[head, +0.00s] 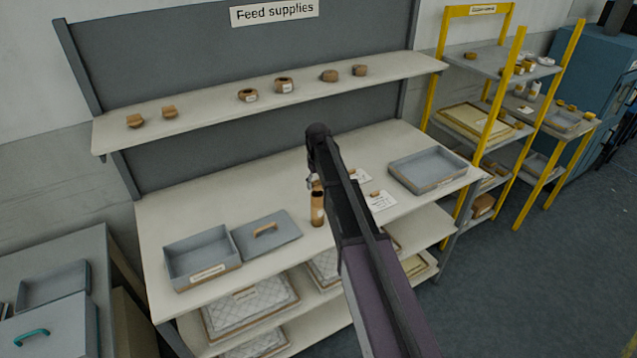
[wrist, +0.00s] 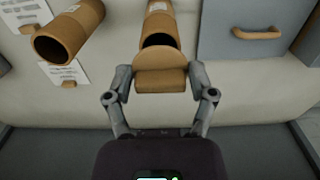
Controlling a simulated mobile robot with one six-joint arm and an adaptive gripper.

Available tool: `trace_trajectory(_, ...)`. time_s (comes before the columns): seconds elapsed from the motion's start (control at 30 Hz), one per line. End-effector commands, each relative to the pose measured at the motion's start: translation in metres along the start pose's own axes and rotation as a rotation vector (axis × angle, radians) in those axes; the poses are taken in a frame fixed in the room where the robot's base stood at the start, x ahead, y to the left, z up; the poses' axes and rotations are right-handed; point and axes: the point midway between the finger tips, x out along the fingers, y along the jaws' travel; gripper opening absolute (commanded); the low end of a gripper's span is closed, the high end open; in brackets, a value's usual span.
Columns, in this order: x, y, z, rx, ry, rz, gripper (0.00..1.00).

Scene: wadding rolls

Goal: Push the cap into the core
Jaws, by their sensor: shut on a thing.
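My gripper (wrist: 160,80) is shut on the cap (wrist: 161,66), a tan-brown stepped piece, with one finger on each side. The cap is at the near side of the open mouth of a brown cardboard core (wrist: 161,22). Part of the dark opening shows beyond the cap, and I cannot tell whether the two touch. In the head view this core (head: 317,209) stands upright on the bench, and my arm hides most of the gripper and the cap. A second open core (wrist: 76,30) is to the left in the wrist view.
A grey lid with a tan handle (head: 266,235) lies beside an open grey tray (head: 203,258). Another grey tray (head: 428,168) is at the bench's right. Labelled cards (head: 380,201) lie near the arm. A shelf (head: 225,99) with several small brown pieces runs above.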

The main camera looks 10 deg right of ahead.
Motion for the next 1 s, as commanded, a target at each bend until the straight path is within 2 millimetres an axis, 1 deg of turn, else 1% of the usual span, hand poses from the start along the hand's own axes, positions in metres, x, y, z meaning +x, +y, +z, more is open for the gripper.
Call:
trace_trajectory(0.03, 0.009, 0.0, 0.0, 0.0, 0.0, 0.0, 0.48)
trace_trajectory(0.3, 0.023, 0.001, 0.0, 0.001, 0.0, 0.0, 0.48)
trace_trajectory(0.47, 0.026, 0.001, 0.0, 0.001, 0.0, 0.0, 0.48)
trace_trajectory(1.0, 0.026, 0.002, 0.001, 0.002, 0.0, 0.0, 0.48)
